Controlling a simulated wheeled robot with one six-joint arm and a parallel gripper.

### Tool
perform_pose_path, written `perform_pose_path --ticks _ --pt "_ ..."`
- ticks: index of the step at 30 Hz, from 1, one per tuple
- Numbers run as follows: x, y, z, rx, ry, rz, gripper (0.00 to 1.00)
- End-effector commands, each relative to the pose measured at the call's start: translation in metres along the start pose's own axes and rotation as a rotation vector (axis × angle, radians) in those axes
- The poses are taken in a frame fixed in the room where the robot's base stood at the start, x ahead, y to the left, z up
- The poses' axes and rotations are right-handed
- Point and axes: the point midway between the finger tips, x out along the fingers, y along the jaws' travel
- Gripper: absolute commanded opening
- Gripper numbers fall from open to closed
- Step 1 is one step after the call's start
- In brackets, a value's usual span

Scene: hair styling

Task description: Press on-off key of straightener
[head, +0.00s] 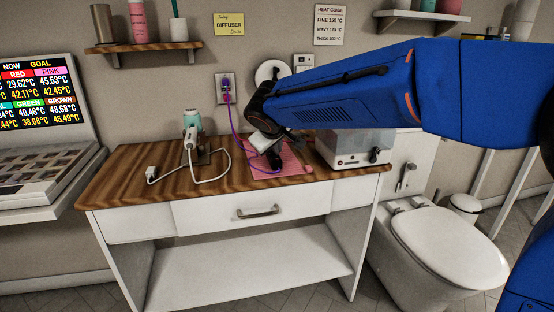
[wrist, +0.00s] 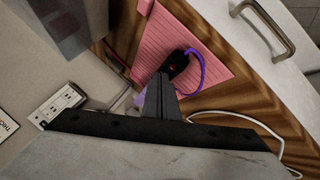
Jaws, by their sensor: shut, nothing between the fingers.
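The straightener (wrist: 177,64) is a black tool with a purple cord, lying on a pink ribbed mat (wrist: 208,42) in the wrist view. In the head view the mat (head: 288,157) lies on the wooden tabletop, and the straightener (head: 275,161) is mostly hidden by my gripper. My gripper (wrist: 160,82) is shut and empty, pointing down. The gripper (head: 264,145) is above the mat in the head view. I cannot make out the on-off key.
A white tool with a teal part (head: 190,135) stands on the table's left with a loose white cord and plug (head: 152,171). A white box with a clear top (head: 354,150) stands right of the mat. The purple cord (head: 233,119) runs up to a wall outlet (head: 224,88).

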Motion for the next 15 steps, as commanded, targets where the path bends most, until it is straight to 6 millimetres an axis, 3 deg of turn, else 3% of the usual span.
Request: perform_pose_path --ticks 15 --pt "0.0057 -0.0043 0.0044 0.000 -0.001 0.000 0.00"
